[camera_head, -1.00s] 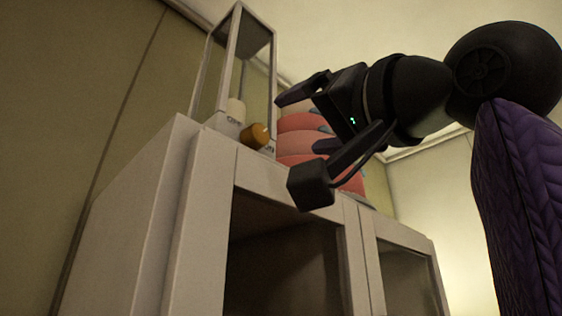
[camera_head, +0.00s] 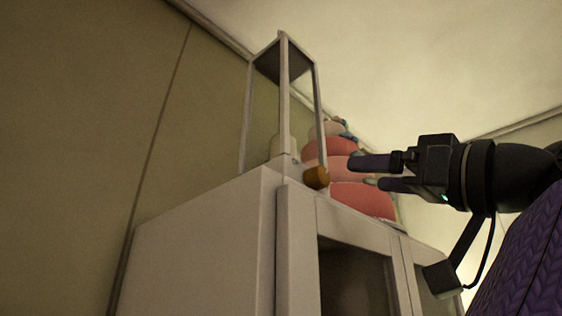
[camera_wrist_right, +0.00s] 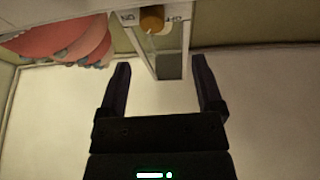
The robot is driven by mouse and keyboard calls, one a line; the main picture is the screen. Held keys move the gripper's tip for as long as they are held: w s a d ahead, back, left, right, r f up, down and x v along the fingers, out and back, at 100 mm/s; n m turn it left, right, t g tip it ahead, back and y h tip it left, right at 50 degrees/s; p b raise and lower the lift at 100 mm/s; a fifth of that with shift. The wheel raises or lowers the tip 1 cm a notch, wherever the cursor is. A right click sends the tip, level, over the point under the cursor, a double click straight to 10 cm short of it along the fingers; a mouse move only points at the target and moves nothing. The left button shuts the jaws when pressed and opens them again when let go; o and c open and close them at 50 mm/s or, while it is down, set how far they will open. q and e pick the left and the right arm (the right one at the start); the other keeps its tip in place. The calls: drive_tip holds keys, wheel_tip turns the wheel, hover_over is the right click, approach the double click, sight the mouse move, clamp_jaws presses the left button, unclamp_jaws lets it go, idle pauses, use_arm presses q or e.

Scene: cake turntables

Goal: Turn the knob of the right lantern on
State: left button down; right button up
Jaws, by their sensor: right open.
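The lantern (camera_head: 283,95) is a tall pale frame standing on top of a light cabinet. Its orange-brown knob (camera_head: 316,177) sticks out low on the front. My right gripper (camera_head: 364,172) is open and empty, to the right of the knob and apart from it, with its fingers pointing left toward it. My left gripper is not in view.
The cabinet (camera_head: 200,240) has a framed front with dark openings. A tiered pink and red cake (camera_head: 345,165) stands on it, behind and right of the lantern; it also shows upper left in the wrist view (camera_wrist_right: 62,42). Open room lies in front of the cabinet.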

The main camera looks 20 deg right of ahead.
sight(324, 175)
drive_tip(key=p+x, duration=0.1)
drive_tip(key=x, duration=0.1)
drive_tip(key=p+x, duration=0.2)
drive_tip(key=x, duration=0.1)
drive_tip(key=p+x, duration=0.2)
drive_tip(key=x, duration=0.1)
drive_tip(key=shift+w+d+r, duration=0.2)
drive_tip(key=shift+d+r, duration=0.05)
drive_tip(key=shift+d, duration=0.1)
drive_tip(key=shift+w, duration=0.15)
drive_tip(key=shift+d+f, duration=0.1)
drive_tip(key=shift+d, duration=0.15)
drive_tip(key=shift+a, duration=0.15)
drive_tip(key=c, duration=0.6)
clamp_jaws()
use_arm(q)
wheel_tip(324, 175, up, 6)
drive_tip(key=d, duration=0.1)
drive_tip(key=shift+w+d, duration=0.2)
drive_tip(key=shift+d, duration=0.15)
